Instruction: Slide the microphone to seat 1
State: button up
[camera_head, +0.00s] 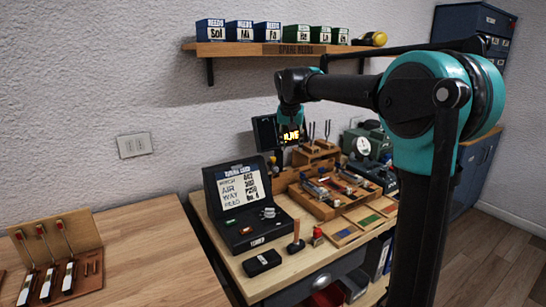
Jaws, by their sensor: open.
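I cannot single out the microphone or seat 1 with certainty. A black case (237,222) with a raised lid stands on the bench below; its lid carries a white text card (240,189). A small silvery piece (268,212) sits on the case. A wooden tray (309,205) with several metal and blue parts lies to its right, below and apart from my gripper.
Tuning forks stand in a wooden block (315,152) right behind the tray. A green machine with a dial (363,146) is farther right. A wall shelf (275,48) with several boxes hangs above. A wooden table (150,262) at left is largely clear beside a reed rack (62,252).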

jog(key=w+a+r, duration=0.4)
jog(key=a+r, duration=0.3)
jog(key=a, duration=0.1)
send_near(273, 158)
jog(key=x, duration=0.8)
jog(key=shift+w+f, duration=0.2)
jog(key=shift+f, duration=0.05)
jog(key=shift+c, duration=0.3)
grip_shut()
jog(key=shift+w+d, duration=0.1)
jog(key=shift+d, duration=0.05)
